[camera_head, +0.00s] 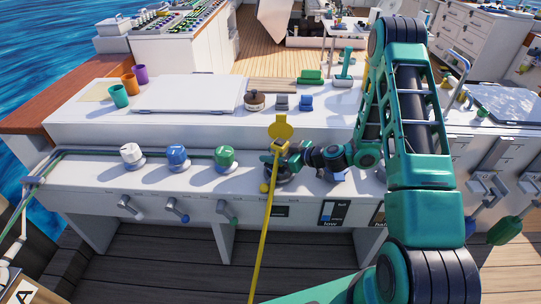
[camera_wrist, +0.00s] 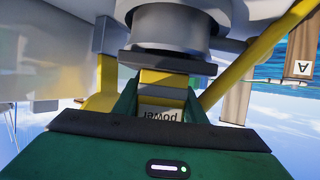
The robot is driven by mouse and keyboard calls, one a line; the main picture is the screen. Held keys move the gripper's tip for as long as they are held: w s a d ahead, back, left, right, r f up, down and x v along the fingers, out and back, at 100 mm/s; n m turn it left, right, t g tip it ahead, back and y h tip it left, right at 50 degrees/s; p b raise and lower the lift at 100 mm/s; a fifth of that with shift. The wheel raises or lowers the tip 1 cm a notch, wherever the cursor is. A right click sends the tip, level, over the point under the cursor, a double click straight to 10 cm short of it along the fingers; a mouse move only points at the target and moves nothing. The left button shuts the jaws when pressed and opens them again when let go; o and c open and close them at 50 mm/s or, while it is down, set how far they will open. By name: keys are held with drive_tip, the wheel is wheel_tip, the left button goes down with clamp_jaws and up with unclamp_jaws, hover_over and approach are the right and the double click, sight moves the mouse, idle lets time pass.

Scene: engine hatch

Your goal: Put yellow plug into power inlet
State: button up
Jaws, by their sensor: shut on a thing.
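The yellow plug (camera_wrist: 163,80), with a label reading "power", is between the green fingers of my gripper (camera_wrist: 162,100) in the wrist view. My gripper is shut on it. The plug's front end meets a dark square flange below a grey round fitting (camera_wrist: 170,25), which looks like the power inlet. I cannot tell how deep the plug sits. In the head view my gripper (camera_head: 284,152) is at the front of the white console, just below a raised yellow round lid (camera_head: 281,127). The yellow cable (camera_head: 264,225) hangs down from there. My gripper partly hides the inlet.
White, blue and green knobs (camera_head: 176,155) stand on the console left of my gripper, with small levers (camera_head: 176,209) below. Cups (camera_head: 128,85), a flat white panel (camera_head: 190,93) and small blocks are on the upper ledge. Wooden deck (camera_head: 160,265) lies in front.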

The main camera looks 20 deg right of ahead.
drive_tip(key=shift+f, duration=0.3)
idle(0.4)
drive_tip(key=o, duration=1.4)
drive_tip(key=shift+f, duration=0.1)
drive_tip(key=shift+c, duration=0.2)
drive_tip(key=v, duration=1)
drive_tip(key=shift+s+d+r, duration=0.2)
